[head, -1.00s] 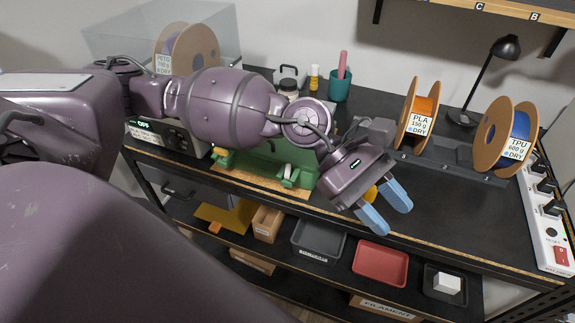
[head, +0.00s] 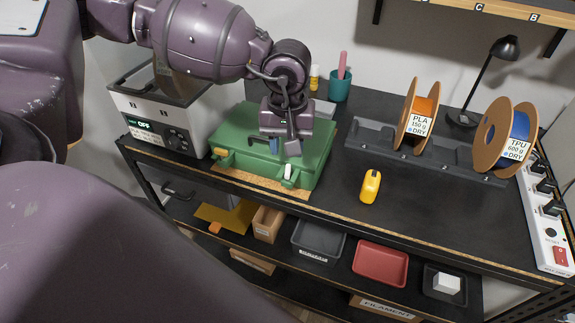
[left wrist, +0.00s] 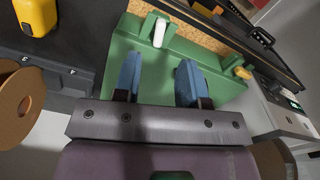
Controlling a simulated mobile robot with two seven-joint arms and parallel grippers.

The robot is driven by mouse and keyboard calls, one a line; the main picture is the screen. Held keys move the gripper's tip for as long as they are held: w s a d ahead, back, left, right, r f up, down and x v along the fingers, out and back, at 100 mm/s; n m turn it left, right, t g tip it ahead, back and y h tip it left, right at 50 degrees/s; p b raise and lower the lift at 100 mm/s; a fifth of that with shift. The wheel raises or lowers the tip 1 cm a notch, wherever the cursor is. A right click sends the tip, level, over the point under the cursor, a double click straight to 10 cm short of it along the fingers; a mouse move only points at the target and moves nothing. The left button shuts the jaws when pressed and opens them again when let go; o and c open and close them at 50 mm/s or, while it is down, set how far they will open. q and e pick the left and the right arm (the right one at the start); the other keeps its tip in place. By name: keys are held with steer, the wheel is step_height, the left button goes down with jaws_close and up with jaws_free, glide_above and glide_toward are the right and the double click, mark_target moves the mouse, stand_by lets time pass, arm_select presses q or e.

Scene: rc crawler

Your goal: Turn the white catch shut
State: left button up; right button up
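The green case (head: 318,150) stands on the bench with its lid down. The white catch (head: 288,172) is at the right part of its front; it also shows in the left wrist view (left wrist: 160,32), its long side crosswise to the case's front edge. A yellow catch (head: 223,154) sits at the left part of the front and appears to lie along the edge. My left gripper (head: 282,146) is over the case lid, behind the white catch and apart from it. Its blue fingers stand open and empty in the left wrist view (left wrist: 160,82). My right gripper is not visible.
A yellow tool (head: 370,187) lies on the bench right of the case. Behind it, a dark rack (head: 455,157) holds an orange spool (head: 414,117) and a blue spool (head: 505,135). A dryer box (head: 155,115) stands left of the case. The front right of the bench is clear.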

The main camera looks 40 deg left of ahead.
mark_target(288, 171)
arm_select(q)
step_height(288, 171, down, 5)
steer(key=shift+f, duration=0.8)
